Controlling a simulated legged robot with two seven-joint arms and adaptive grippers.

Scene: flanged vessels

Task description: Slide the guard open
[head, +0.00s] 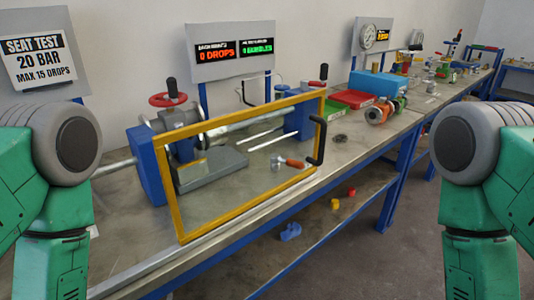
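The guard (167,188) is a clear panel in a yellow rectangular frame, standing upright along the front of the bench. It has a black handle (319,142) at its right end. Behind it is a test rig with blue end blocks (148,165), a grey base (212,171) and a red handwheel (168,99). The guard spans the front of the rig. My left arm enters at the left edge and my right arm at the right edge. Both grippers are out of view, and neither arm in view touches the guard.
The metal bench (130,262) runs from lower left to far right. A valve with an orange handle (294,163) sits near the guard's lower right. Red and green trays (352,98), a blue box (378,83) and flanged fittings (378,113) stand farther right. Small parts lie on the lower shelf (318,214).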

